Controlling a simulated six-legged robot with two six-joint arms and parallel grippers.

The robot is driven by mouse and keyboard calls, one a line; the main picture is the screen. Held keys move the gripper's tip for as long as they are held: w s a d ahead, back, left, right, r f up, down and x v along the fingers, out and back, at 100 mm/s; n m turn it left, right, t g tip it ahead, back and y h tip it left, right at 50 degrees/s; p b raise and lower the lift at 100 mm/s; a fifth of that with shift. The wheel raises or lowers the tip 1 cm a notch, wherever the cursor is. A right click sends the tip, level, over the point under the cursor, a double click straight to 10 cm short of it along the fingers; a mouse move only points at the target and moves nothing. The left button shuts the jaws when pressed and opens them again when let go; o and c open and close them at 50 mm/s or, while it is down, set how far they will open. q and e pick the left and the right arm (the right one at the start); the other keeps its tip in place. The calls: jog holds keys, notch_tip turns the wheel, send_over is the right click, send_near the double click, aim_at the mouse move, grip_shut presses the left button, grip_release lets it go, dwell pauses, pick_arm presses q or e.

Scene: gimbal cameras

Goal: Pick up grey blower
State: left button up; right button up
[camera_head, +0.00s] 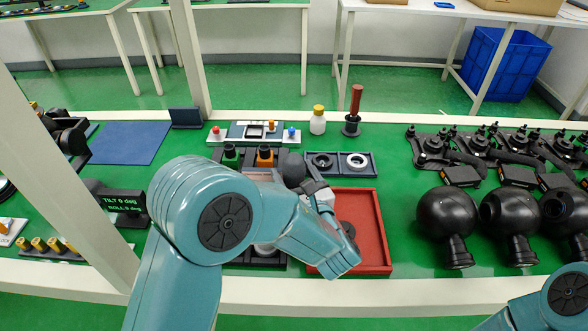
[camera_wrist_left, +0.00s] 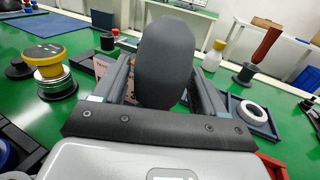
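The grey blower (camera_wrist_left: 165,62) is a dark rounded bulb that fills the gap between the fingers of my left gripper (camera_wrist_left: 163,85) in the left wrist view. Both fingers appear to touch its sides, and its lower end is near the palm. In the head view the blower (camera_head: 293,169) shows just beyond my left gripper (camera_head: 308,184), beside the bottle rack, partly hidden by my arm. I cannot tell whether it is clear of its support. Only a link of my right arm shows at the lower right; its gripper is out of view.
Black spheres (camera_head: 446,213) and gimbal parts fill the right side.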

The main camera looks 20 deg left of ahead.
pick_arm(q)
jog(key=c, duration=0.7)
jog(key=shift+s, duration=0.1)
notch_tip(320, 180, up, 20)
jog(key=p, duration=0.3)
jog(key=shift+o, duration=1.2)
jog(key=shift+c, duration=1.3)
jog(key=shift+f, duration=0.1)
